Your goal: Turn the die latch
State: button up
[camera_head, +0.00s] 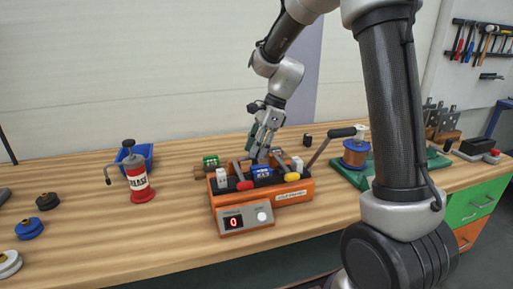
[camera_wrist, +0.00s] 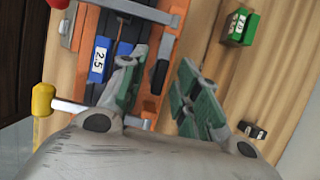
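An orange strander bench unit (camera_head: 297,192) stands on the wooden table. A blue die marked 2.5 (camera_wrist: 100,58) sits in it and also shows in the head view (camera_head: 262,171). A dark grey bar (camera_wrist: 161,68), possibly the die latch, lies beside the die on the orange body. My gripper (camera_head: 262,152) points down over the back of the unit. In the wrist view its green-padded fingers (camera_wrist: 163,78) are apart, with the grey bar between them and nothing visibly clamped. Whether a finger touches the bar, I cannot tell.
A yellow-ended handle (camera_wrist: 42,100) and a red one (camera_head: 245,185) stick out at the unit's front. A green die block (camera_wrist: 240,27) lies behind it. A black-gripped lever (camera_head: 341,132) rises at right, near a copper spool (camera_head: 355,156). A grease can (camera_head: 137,184) stands left.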

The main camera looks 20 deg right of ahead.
jog(key=shift+c, duration=0.5)
grip_shut()
jog(key=n+g, duration=0.1)
jog(key=n, duration=0.3)
jog(key=shift+w+n+g, duration=0.15)
jog(key=shift+n+g, duration=0.15)
jog(key=shift+g, duration=0.1)
jog(key=n, duration=0.2)
jog(key=n+g+h, duration=0.1)
jog(key=n, duration=0.1)
jog(key=shift+a+n+g, duration=0.1)
jog(key=shift+n+g, duration=0.2)
jog(key=n+h, duration=0.1)
jog(key=n, duration=0.1)
jog(key=n+h, duration=0.1)
jog(key=n, duration=0.1)
jog(key=shift+w+n+g, duration=0.1)
jog(key=shift+n+g, duration=0.2)
jog(key=shift+g, duration=0.1)
jog(key=shift+a+n+h, duration=0.15)
jog(key=shift+n+h, duration=0.65)
jog(key=shift+n, duration=1.3)
